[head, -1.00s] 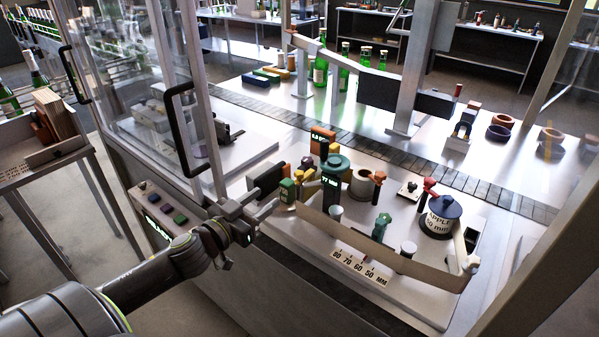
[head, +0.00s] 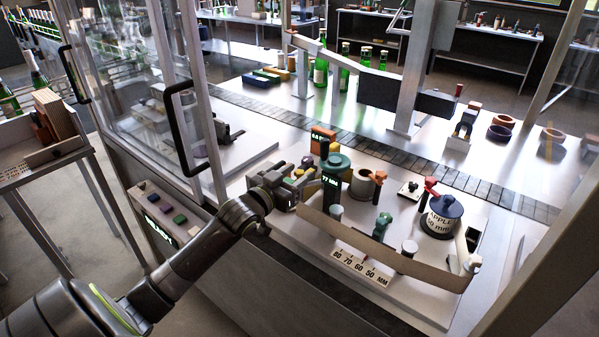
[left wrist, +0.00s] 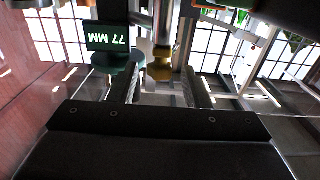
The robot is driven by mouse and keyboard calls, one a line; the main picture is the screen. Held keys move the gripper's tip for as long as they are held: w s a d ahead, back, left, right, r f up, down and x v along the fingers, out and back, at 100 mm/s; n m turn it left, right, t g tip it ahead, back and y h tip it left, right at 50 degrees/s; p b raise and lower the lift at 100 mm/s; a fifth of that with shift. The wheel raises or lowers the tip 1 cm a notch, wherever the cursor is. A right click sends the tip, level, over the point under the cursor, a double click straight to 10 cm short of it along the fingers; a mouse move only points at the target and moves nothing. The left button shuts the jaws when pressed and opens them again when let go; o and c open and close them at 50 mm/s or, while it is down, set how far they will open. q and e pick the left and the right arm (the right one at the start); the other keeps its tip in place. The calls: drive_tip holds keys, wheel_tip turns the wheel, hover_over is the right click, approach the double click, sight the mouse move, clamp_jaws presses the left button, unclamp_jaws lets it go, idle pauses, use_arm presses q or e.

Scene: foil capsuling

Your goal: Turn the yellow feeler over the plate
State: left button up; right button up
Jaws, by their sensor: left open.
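My left gripper (head: 308,182) is open at the left end of the device cluster, beside the dark green post with the "77 MM" display (head: 331,182). In the left wrist view my two fingers (left wrist: 161,88) stand apart. A yellow, brass-looking piece (left wrist: 160,68) on a metal stem, apparently the feeler, shows between them near the tips. I cannot tell whether a finger touches it. In the head view the gripper partly hides this spot. The pale plate (head: 415,302) carries the devices.
A curved tan strip (head: 390,248) runs along the plate's front, behind a millimetre scale (head: 361,268). A dark-topped "APPLI" drum (head: 441,216) stands at the right. A slatted conveyor (head: 400,160) runs behind.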

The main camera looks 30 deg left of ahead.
use_arm(q)
drive_tip(key=shift+w+d, duration=0.1)
drive_tip(key=shift+w, duration=0.75)
clamp_jaws()
drive_tip(key=shift+r, duration=0.1)
